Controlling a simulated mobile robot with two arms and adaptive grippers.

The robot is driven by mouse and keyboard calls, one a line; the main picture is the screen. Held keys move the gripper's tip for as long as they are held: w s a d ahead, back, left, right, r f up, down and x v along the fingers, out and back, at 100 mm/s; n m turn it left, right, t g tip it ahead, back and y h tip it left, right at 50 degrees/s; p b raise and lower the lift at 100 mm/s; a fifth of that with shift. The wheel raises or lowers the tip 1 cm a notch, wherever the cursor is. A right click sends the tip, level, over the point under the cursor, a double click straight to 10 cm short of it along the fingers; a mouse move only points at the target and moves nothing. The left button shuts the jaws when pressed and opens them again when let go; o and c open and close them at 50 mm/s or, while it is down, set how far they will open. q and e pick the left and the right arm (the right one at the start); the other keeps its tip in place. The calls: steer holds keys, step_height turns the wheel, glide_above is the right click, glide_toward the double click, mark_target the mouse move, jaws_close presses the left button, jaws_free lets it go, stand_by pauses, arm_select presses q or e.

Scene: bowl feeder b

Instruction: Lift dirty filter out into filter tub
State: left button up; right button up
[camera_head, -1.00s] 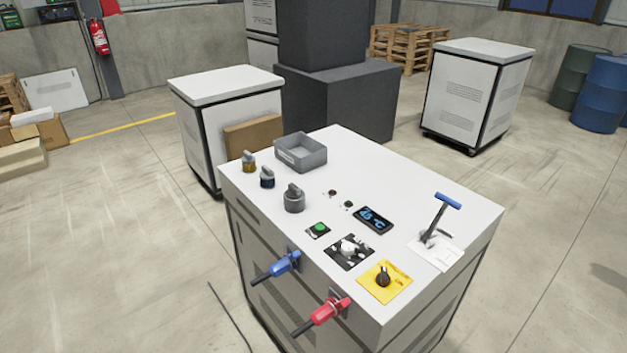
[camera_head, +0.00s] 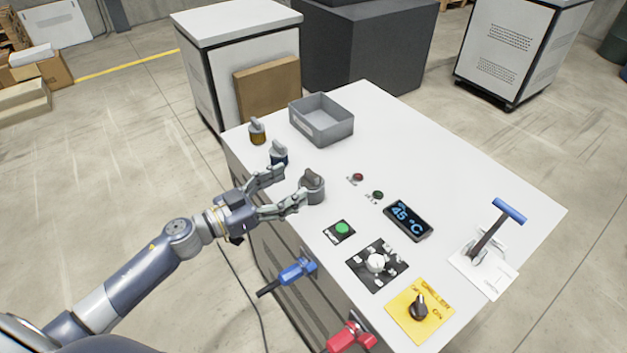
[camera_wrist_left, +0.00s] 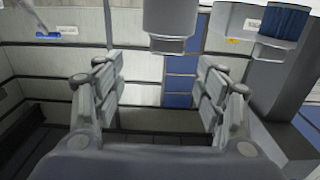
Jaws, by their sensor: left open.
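Three round pieces with grey top handles stand along the worktop's left edge: an amber one (camera_head: 257,134) at the back, a dark blue one (camera_head: 279,155) and a wider grey one (camera_head: 313,188) nearest. No label shows which holds the dirty filter. The grey open tub (camera_head: 335,132) sits behind them and looks empty. My left gripper (camera_head: 283,190) is open beside the cabinet's left edge, its fingers spread towards the grey piece, holding nothing. In the left wrist view, the grey cylinder (camera_wrist_left: 170,22) is ahead of the open fingers (camera_wrist_left: 165,88), and the blue pleated piece (camera_wrist_left: 285,20) is right.
The cabinet's white worktop (camera_head: 440,160) is clear at back right. A green button (camera_head: 342,229), temperature display (camera_head: 408,220), yellow switch plate (camera_head: 420,311) and blue-handled lever (camera_head: 495,230) occupy the front. Blue (camera_head: 297,271) and red (camera_head: 350,338) couplings stick out from the side.

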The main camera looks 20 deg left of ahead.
mark_target(309, 176)
arm_select(q)
steer(key=shift+x, duration=1.1)
steer(key=shift+w+f, duration=0.15)
steer(key=shift+w, duration=0.2)
steer(key=shift+w+d+p, duration=0.35)
steer(key=shift+w+p, duration=0.05)
steer(key=shift+w, duration=0.2)
steer(key=x, duration=0.3)
steer(key=shift+w+f+p, duration=0.2)
steer(key=shift+f+p, duration=0.1)
steer(key=shift+f, duration=0.05)
steer(key=shift+w+d, duration=0.1)
steer(key=shift+w, duration=0.05)
steer(key=shift+c, duration=1.3)
steer(key=c, duration=0.9)
steer(key=shift+c, duration=0.2)
arm_select(e)
steer(key=shift+w+r, duration=0.45)
steer(key=shift+r, duration=0.4)
